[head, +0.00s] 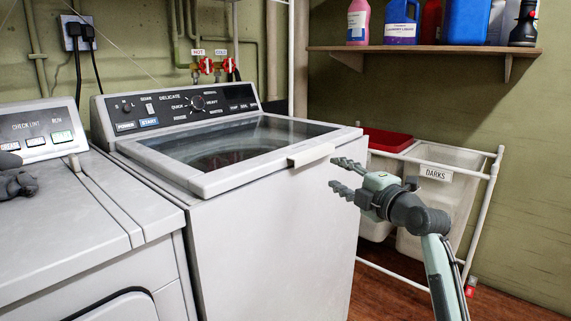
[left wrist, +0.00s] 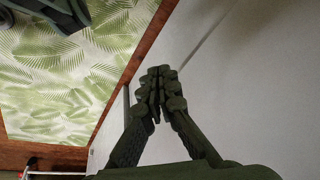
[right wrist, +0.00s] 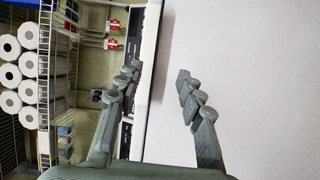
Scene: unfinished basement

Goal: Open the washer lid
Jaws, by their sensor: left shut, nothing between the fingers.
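The white washer (head: 285,245) stands in the middle of the head view. Its lid (head: 238,148) lies shut, with a dark glass window in a white frame. A pale handle (head: 311,155) sits at the lid's front right edge. My right gripper (head: 337,175) is open and empty, just right of and slightly below the handle, apart from it in the picture. In the right wrist view, its spread fingers (right wrist: 160,72) show against the washer's white surface. My left gripper (left wrist: 160,85) is shut and empty beside a white appliance surface; part of it shows at the head view's left edge.
A second white appliance (head: 80,200) stands against the washer's left side. A laundry sorter (head: 440,185) labelled DARKS stands behind my right arm. A shelf (head: 425,50) with bottles hangs above it. Red valves (head: 206,66) and pipes are behind the washer.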

